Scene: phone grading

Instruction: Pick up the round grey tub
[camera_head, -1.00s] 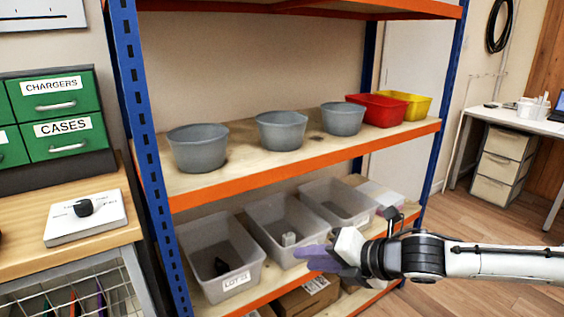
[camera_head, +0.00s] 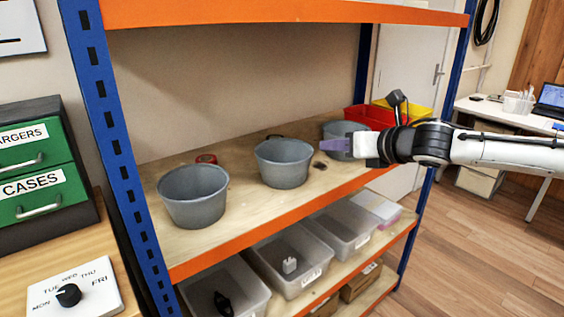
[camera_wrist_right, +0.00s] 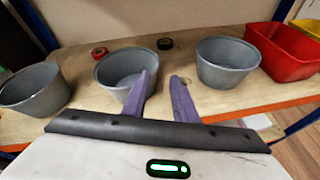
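Three round grey tubs stand upright on the middle wooden shelf: a left one (camera_head: 194,198), a middle one (camera_head: 284,165) and a right one (camera_head: 335,130). My right gripper (camera_head: 350,146) partly covers the right tub in the head view. In the right wrist view its purple fingers (camera_wrist_right: 163,80) are apart with nothing between them. There the left finger overlaps the middle tub (camera_wrist_right: 118,70), the right tub (camera_wrist_right: 226,64) is right of the fingers, and the left tub (camera_wrist_right: 35,90) is at the left edge. My left gripper is out of view.
A red bin (camera_head: 368,117) and a yellow bin (camera_head: 412,111) stand right of the tubs. A red roll (camera_head: 206,158) lies behind them. An orange shelf edge (camera_head: 270,227) runs in front, and an orange beam (camera_head: 280,13) crosses above. Clear bins (camera_head: 290,262) fill the lower shelf.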

